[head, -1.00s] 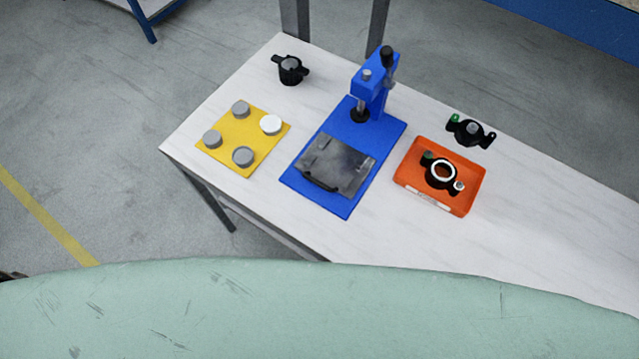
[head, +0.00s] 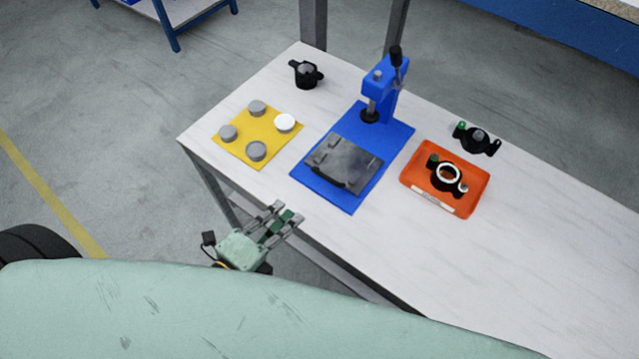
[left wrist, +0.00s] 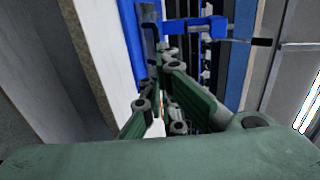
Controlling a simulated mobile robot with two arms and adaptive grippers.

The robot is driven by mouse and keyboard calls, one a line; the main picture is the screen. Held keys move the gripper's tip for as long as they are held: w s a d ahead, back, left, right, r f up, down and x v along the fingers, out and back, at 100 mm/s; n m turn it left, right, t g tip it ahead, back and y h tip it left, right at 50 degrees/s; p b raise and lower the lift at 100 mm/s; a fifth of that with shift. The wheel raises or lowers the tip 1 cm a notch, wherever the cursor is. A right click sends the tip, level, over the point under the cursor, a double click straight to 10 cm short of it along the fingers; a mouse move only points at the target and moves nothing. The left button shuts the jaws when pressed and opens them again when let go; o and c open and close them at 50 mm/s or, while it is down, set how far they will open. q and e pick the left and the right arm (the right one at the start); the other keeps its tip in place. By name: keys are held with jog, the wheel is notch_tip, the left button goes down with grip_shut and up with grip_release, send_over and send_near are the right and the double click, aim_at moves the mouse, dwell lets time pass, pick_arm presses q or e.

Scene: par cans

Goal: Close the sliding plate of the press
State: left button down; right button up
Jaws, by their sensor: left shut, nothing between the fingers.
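The blue press (head: 385,88) stands on a blue base plate (head: 327,193) on the white table. Its grey sliding plate (head: 345,164) lies on the near part of the base, pulled out in front of the press column, with a dark handle on its near edge. My left gripper (head: 287,217) is at the table's near edge, below and left of the sliding plate, apart from it. It is shut and empty. The left wrist view shows its green fingers (left wrist: 160,110) with the blue press (left wrist: 200,27) beyond them. My right gripper is not in view.
A yellow mat (head: 255,136) with several round discs lies left of the press. An orange tray (head: 470,185) holding a black part is to the right. Black parts stand behind, at left (head: 306,74) and right (head: 476,138). The table's front right is clear.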

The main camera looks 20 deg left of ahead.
pick_arm(q)
jog(key=p, duration=0.2)
send_near(343, 162)
jog(key=s+r, duration=0.1)
jog(key=s+a+r, duration=0.1)
jog(key=shift+s+r, duration=0.25)
jog(key=shift+r, duration=0.05)
jog(key=shift+w+d+f, duration=0.2)
jog(key=shift+w, duration=0.3)
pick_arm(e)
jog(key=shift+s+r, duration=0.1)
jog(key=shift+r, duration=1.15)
pick_arm(q)
jog(key=shift+w, duration=0.1)
jog(key=x, duration=0.3)
jog(key=r+x, duration=0.1)
jog(key=x, duration=0.6)
jog(key=shift+w+d+r+p, duration=0.15)
jog(key=shift+d+r+p, duration=0.05)
jog(key=shift+r+p, duration=0.2)
jog(key=shift+w+d+r, duration=0.1)
jog(key=shift+w+r, duration=0.05)
jog(key=shift+w, duration=0.15)
jog(key=shift+w+r, duration=0.1)
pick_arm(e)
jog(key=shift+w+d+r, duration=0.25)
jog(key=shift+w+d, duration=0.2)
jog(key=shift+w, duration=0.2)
